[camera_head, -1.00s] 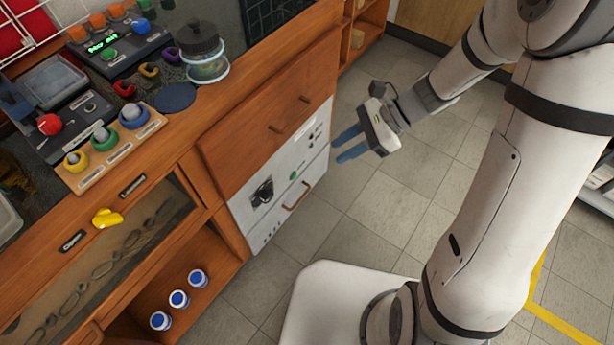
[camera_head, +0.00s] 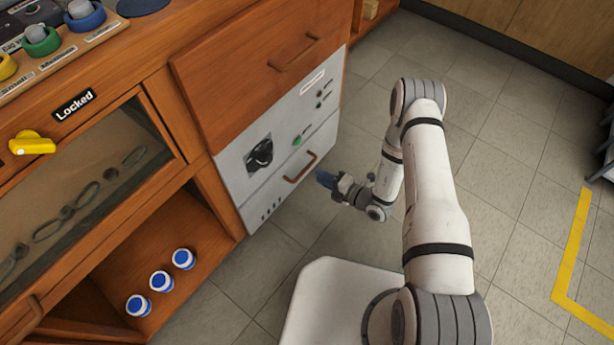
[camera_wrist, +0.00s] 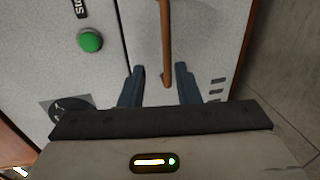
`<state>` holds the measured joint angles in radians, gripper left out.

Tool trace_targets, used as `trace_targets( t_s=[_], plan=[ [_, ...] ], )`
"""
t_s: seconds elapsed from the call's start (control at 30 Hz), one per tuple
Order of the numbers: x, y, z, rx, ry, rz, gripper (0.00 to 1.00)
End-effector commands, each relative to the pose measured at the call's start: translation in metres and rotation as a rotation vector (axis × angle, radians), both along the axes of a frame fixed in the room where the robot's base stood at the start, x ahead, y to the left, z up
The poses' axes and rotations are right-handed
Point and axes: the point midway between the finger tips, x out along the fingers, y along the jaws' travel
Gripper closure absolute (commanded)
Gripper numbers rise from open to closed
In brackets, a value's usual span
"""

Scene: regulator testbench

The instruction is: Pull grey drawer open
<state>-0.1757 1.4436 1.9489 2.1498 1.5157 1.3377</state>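The grey drawer (camera_head: 276,199) is the lower part of a grey panelled front, below the wooden drawer, and looks closed. Its brown bar handle (camera_head: 300,167) shows on its face. In the wrist view the handle (camera_wrist: 166,45) runs up the picture, with its lower end between my two blue fingers. My gripper (camera_head: 326,179) is just right of the handle in the head view. In the wrist view my gripper (camera_wrist: 160,87) is open, with a gap on each side of the handle. I cannot tell how far the fingertips are from the drawer face.
The grey panel above carries a green button (camera_head: 297,141) and a black dial (camera_head: 259,152). A wooden drawer (camera_head: 255,75) is above it. Several blue-and-white jars (camera_head: 161,281) stand on the open shelf at left.

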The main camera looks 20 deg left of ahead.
Motion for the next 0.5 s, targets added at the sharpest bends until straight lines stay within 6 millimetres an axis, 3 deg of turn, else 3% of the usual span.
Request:
trace_targets(
  t_s=[0.17,0.5],
  plan=[
    [0.003,0.009,-0.015,0.003,0.021,-0.020,0.71],
    [0.022,0.057,-0.024,0.002,0.018,-0.018,0.71]
  ],
)
